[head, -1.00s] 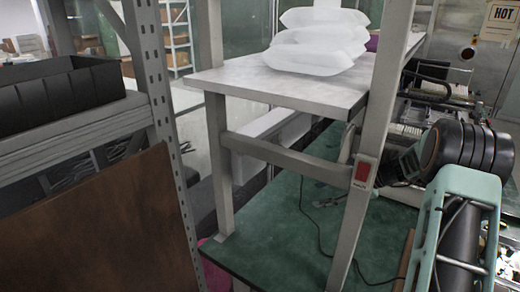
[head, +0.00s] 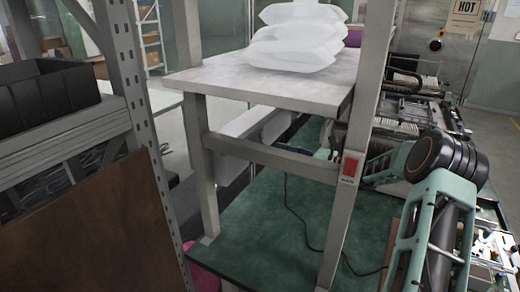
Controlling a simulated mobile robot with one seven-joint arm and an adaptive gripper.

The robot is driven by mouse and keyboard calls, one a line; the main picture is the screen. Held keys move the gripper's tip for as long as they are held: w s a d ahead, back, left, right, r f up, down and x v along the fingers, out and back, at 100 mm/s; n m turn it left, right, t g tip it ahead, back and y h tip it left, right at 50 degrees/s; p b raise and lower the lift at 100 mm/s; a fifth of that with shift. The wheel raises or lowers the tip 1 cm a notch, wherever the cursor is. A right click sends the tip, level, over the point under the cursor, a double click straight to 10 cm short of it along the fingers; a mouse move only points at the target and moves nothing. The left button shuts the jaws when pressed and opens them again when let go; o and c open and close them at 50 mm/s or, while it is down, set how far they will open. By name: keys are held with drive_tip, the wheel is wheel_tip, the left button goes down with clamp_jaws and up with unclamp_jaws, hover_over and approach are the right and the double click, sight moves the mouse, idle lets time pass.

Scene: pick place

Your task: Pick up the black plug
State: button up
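No black plug can be made out. A thin black cable (head: 287,205) curves over the green lower surface (head: 255,240) of the workbench. Its upper end goes up behind the grey crossbar, where whatever it joins is hidden. My arm (head: 440,165) reaches in from the right, behind the bench's front post. A dark part of my gripper (head: 336,140) shows just left of that post, above the crossbar. The fingertips are hidden, so I cannot tell whether they are open or shut on anything.
The grey crossbar (head: 270,158) and front post (head: 360,130) stand before the lower space. White bags (head: 297,40) are stacked on the bench top (head: 215,88). A rack with black bins (head: 45,95) and a brown board (head: 90,225) fills the left.

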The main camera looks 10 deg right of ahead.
drive_tip(key=x, duration=0.5)
drive_tip(key=shift+s, duration=0.1)
drive_tip(key=shift+c, duration=0.3)
clamp_jaws()
drive_tip(key=shift+r, duration=0.1)
drive_tip(key=s+d+r+p, duration=0.7)
drive_tip(key=s+d, duration=0.1)
drive_tip(key=d, duration=0.3)
drive_tip(key=shift+s+d+r+p, duration=0.15)
drive_tip(key=shift+r+p, duration=0.2)
drive_tip(key=shift+r, duration=0.05)
